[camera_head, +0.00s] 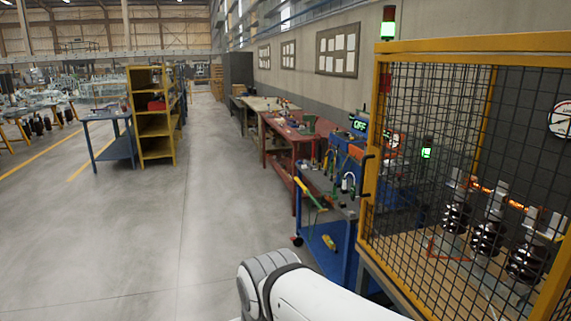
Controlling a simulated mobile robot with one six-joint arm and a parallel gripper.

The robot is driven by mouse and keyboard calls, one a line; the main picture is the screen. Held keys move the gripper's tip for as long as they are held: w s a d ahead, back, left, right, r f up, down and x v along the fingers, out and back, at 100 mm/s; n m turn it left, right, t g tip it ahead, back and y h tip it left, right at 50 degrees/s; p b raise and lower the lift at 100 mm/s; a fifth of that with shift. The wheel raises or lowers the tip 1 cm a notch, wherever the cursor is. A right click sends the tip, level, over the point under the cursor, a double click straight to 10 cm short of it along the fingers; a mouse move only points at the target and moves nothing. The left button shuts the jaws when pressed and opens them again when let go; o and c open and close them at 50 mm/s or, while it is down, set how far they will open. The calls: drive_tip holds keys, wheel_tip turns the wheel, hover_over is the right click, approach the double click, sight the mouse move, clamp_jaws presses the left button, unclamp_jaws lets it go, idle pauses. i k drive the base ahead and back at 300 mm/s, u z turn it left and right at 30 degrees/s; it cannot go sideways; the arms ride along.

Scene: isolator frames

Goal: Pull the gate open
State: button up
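The gate (425,185) is a yellow frame with black wire mesh at the right of the head view. A dark handle (367,176) stands on its left upright, about mid-height. The gate looks shut against the cage, though its latch side is hard to make out. Behind the mesh are several dark ribbed insulators (487,235). A white and grey link of my arm shows at the bottom middle, below and left of the gate. My gripper is outside the picture, so its state and its distance from the handle do not show.
A blue cart (335,235) with tools stands just left of the gate, close to the handle. Red and wooden benches line the wall behind it. A yellow shelf (155,125) and a blue table (112,145) stand at the far left. The grey floor (180,230) at left is clear.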

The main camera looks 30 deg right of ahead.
sight(370, 164)
drive_tip(key=z, duration=0.6)
drive_tip(key=i, duration=1.2)
drive_tip(key=z, duration=1.15)
drive_tip(key=i, duration=0.6)
drive_tip(key=z, duration=0.3)
drive_tip(key=k, duration=0.65)
drive_tip(key=z, duration=0.25)
drive_tip(key=i, duration=0.65)
drive_tip(key=u, duration=0.15)
